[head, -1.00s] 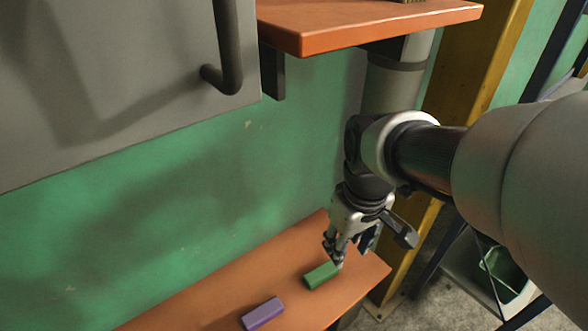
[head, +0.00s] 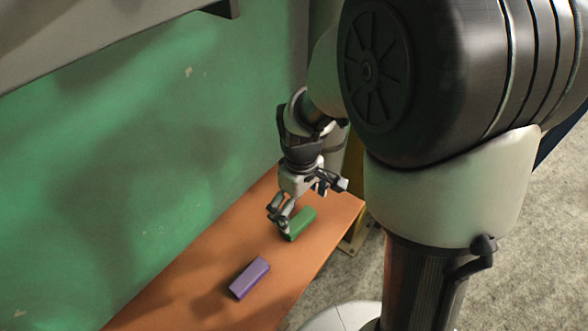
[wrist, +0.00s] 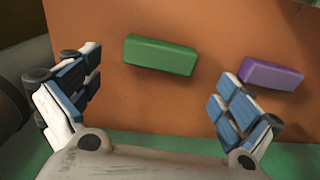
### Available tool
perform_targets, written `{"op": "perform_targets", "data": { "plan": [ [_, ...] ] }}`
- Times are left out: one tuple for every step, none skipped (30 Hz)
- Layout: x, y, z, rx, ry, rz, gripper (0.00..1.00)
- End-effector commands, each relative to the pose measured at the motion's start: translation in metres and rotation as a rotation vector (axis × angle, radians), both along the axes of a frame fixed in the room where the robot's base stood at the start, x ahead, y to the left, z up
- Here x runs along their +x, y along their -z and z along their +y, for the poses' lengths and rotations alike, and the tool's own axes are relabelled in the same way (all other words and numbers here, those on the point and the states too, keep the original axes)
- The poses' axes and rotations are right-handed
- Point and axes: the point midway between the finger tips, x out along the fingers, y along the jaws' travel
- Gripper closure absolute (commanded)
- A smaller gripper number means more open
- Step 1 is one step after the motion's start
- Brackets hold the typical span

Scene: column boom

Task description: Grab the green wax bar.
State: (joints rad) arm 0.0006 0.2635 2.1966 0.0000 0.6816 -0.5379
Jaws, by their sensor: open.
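The green wax bar (head: 301,223) lies on an orange shelf (head: 215,262) near its right end. It also shows in the wrist view (wrist: 161,55), between the two fingers in the picture and beyond their tips. My gripper (head: 279,216) is open and empty, just above and beside the bar in the head view. In the wrist view my gripper (wrist: 158,85) has its fingers spread wider than the bar's length. I cannot tell whether a finger touches the bar.
A purple bar (head: 249,278) lies on the same shelf, nearer the camera; in the wrist view it (wrist: 271,74) sits just beyond the right finger. A green wall (head: 150,150) runs along the shelf's back edge. A grey cabinet (head: 90,30) hangs above.

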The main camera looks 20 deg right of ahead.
Motion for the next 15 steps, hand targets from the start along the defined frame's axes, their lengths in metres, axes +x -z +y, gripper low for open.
{"op": "perform_targets", "data": {
  "plan": [
    [0.000, 0.006, 0.000, -0.001, 0.000, 0.001, 0.00],
    [0.000, 0.007, 0.000, -0.001, 0.000, 0.001, 0.00],
    [0.000, 0.008, 0.000, 0.000, 0.000, 0.000, 0.00],
    [0.000, 0.009, 0.000, 0.000, 0.000, 0.000, 0.00],
    [0.000, 0.010, 0.000, 0.000, 0.000, 0.000, 0.00],
    [0.000, 0.013, 0.000, -0.001, 0.000, 0.001, 0.00],
    [-0.001, 0.016, 0.000, -0.001, 0.000, 0.001, 0.00],
    [-0.001, 0.020, 0.000, 0.000, 0.000, 0.001, 0.00],
    [-0.001, 0.026, 0.000, 0.000, 0.000, 0.002, 0.00],
    [-0.002, 0.031, 0.000, 0.000, 0.000, 0.002, 0.00],
    [-0.002, 0.036, 0.000, 0.000, 0.000, 0.004, 0.00],
    [-0.002, 0.043, 0.000, 0.000, 0.000, 0.002, 0.00],
    [-0.002, 0.048, 0.000, 0.000, 0.000, 0.002, 0.00],
    [-0.002, 0.052, 0.000, 0.000, 0.000, 0.004, 0.00],
    [-0.002, 0.056, 0.000, 0.000, 0.000, 0.004, 0.00]
  ]
}}
